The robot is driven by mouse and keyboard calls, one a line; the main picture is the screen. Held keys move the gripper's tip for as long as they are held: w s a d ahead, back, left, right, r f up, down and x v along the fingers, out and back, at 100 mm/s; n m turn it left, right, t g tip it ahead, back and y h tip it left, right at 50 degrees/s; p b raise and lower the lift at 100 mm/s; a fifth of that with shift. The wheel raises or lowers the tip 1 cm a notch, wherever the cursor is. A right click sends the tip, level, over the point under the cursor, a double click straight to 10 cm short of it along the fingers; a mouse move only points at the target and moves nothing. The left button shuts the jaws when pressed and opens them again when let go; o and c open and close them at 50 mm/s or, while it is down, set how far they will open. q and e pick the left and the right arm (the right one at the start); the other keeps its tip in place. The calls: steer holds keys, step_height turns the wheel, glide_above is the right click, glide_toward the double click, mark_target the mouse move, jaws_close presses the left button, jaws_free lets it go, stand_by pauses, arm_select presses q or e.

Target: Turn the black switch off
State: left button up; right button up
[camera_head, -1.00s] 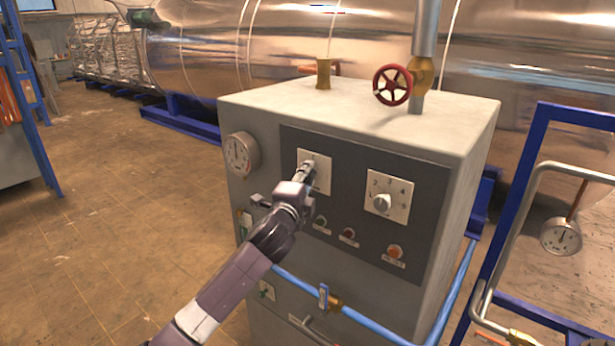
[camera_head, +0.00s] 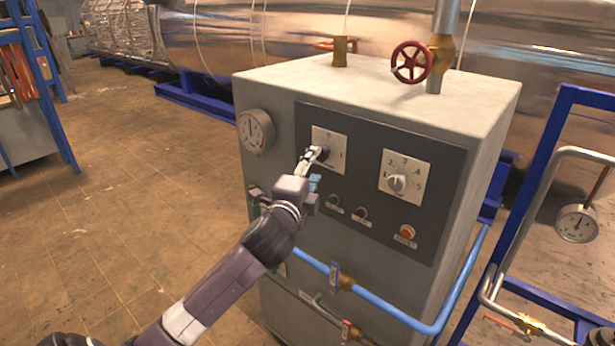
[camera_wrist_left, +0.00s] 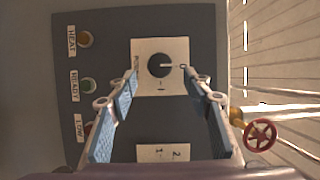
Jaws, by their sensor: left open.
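The black switch (camera_wrist_left: 159,66) is a round knob on a white plate (camera_wrist_left: 145,48) in the left wrist view. A light line on the knob points to the right in that view, towards the small mark at the plate's right edge. In the head view the plate (camera_head: 329,139) is on the cabinet's dark panel, and fingers partly cover the knob. My left gripper (camera_head: 315,154) is open in front of the plate. In the left wrist view its blue-padded fingers (camera_wrist_left: 160,73) stand apart on either side of the knob; contact cannot be told. My right gripper is not in view.
A numbered dial (camera_head: 397,184) is right of the switch. Small lamps or buttons, one of them orange (camera_head: 407,231), are below. A gauge (camera_head: 256,132) is on the left, a red valve wheel (camera_head: 411,62) on top, and a blue pipe (camera_head: 390,309) low in front.

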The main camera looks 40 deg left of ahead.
arm_select(q)
steer(key=shift+v, duration=2.3)
step_height(320, 180, down, 41)
steer(key=s+n+g+h+b, duration=0.2)
steer(key=n+g+b, duration=0.2)
steer(key=g+b, duration=0.15)
steer(key=s+d+f+n+g+h+b, duration=0.15)
steer(key=s+f, duration=0.25)
steer(key=f, duration=0.4)
steer(key=s+f+n+g+y+b, duration=0.15)
steer(key=s+f, duration=0.25)
steer(key=f, duration=0.5)
steer(key=s+d+f+n+g+h+b, duration=0.25)
steer(key=s+d+f, duration=0.25)
steer(key=s+f, duration=0.8)
steer(key=s+d+f+n+g+h+b, duration=0.1)
steer(key=s+d+f+g, duration=0.25)
steer(key=s+f, duration=0.9)
steer(key=s+d+f+g, duration=0.1)
steer(key=s+d+f, duration=0.1)
steer(key=s, duration=0.5)
steer(key=s+d+f+n+b, duration=0.1)
steer(key=s+d+f, duration=0.2)
steer(key=s, duration=0.4)
steer(key=shift+s+d+g, duration=0.15)
steer(key=shift+d+g, duration=0.15)
steer(key=shift+g, duration=0.05)
steer(key=shift+f, duration=0.15)
steer(key=shift+c, duration=0.2)
